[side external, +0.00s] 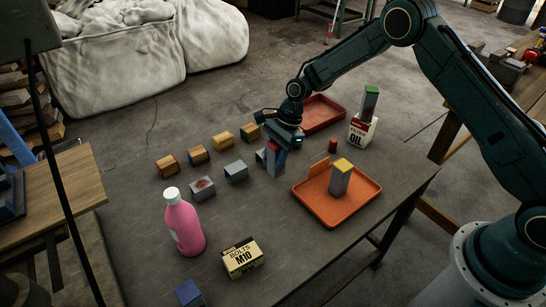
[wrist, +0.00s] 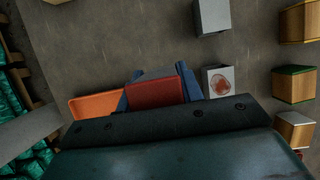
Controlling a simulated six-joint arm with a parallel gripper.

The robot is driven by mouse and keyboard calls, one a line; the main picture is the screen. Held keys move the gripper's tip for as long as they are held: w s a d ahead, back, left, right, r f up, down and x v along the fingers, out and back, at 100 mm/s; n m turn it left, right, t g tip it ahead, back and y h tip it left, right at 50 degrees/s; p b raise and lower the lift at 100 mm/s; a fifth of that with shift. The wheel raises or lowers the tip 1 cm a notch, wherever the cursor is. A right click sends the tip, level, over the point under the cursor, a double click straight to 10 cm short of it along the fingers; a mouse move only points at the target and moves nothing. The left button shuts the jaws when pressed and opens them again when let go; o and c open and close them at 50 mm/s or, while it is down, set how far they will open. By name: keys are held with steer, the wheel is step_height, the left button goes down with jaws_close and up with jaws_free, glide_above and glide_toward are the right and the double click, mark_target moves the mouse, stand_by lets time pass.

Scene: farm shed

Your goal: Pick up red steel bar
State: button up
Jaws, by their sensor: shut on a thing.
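My gripper (side external: 275,158) is at the middle of the table, pointing down, with its fingers shut on the red steel bar (side external: 277,168), a grey upright block with a red end. In the wrist view the bar's red end (wrist: 156,94) sits between the two blue fingers of my gripper (wrist: 156,92). The bar's lower end is close to the tabletop; I cannot tell whether it touches. The fingers hide part of its sides.
An orange tray (side external: 328,216) holding a yellow-topped grey bar (side external: 340,179) lies right of my gripper. A red tray (side external: 322,114) and an oil carton (side external: 362,132) bearing a green-topped bar (side external: 370,103) stand behind.

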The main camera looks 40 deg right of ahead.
step_height(320, 180, up, 16)
steer(key=shift+f, duration=0.15)
stand_by(0.7)
